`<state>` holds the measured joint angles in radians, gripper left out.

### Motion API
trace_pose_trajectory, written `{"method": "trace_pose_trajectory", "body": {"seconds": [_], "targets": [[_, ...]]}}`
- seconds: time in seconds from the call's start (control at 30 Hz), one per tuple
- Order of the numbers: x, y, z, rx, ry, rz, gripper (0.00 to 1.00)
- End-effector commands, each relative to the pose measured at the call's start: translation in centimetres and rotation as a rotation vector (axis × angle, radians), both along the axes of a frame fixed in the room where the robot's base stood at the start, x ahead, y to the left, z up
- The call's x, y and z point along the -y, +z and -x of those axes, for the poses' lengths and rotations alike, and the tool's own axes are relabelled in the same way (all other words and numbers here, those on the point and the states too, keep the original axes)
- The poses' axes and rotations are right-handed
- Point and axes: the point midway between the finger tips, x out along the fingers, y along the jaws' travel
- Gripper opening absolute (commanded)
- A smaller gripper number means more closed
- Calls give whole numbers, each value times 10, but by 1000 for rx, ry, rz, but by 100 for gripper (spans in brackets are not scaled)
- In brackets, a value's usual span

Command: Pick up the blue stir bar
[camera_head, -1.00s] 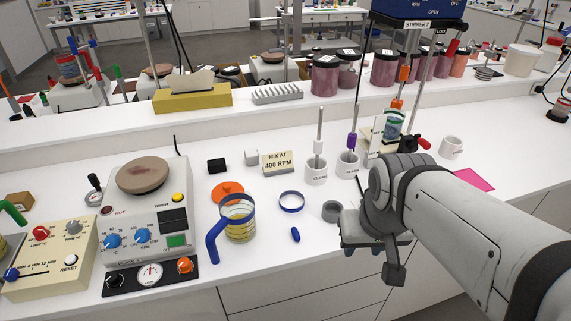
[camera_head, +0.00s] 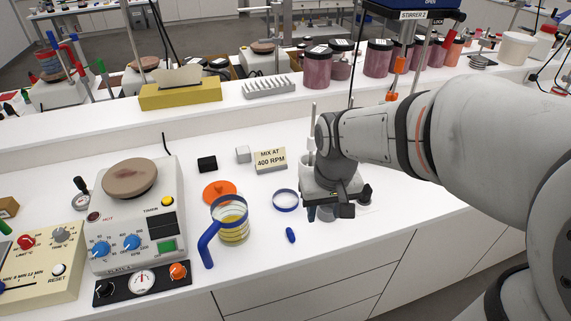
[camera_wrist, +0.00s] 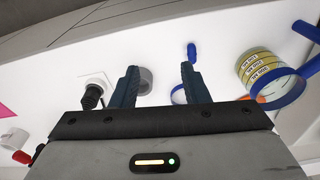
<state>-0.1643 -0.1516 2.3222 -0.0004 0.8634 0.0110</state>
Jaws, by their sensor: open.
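The blue stir bar (camera_head: 291,235) is a small capsule lying on the white bench, right of the blue-handled beaker and in front of a blue ring. It also shows in the wrist view (camera_wrist: 192,51), near the top and beyond the tip of one finger. My gripper (camera_head: 325,208) hangs over the bench to the right of the stir bar. Its two dark fingers (camera_wrist: 160,82) are open with nothing held between them. A grey ring (camera_wrist: 145,80) lies below, partly hidden by a finger.
The beaker (camera_head: 232,222) with yellow bands stands left of the stir bar, near an orange disc (camera_head: 219,191). The blue ring (camera_head: 285,200) lies just behind it. A hot plate stirrer (camera_head: 135,215) stands further left. The bench's front edge is close in front.

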Motion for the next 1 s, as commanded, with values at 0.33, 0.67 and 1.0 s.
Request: {"method": "trace_pose_trajectory", "body": {"seconds": [0.33,0.67,1.0], "targets": [[-57,-43,-44,-101,117,22,41],[-62,-76,-45,-108,124,24,41],[-68,-120,-45,-108,124,25,41]]}}
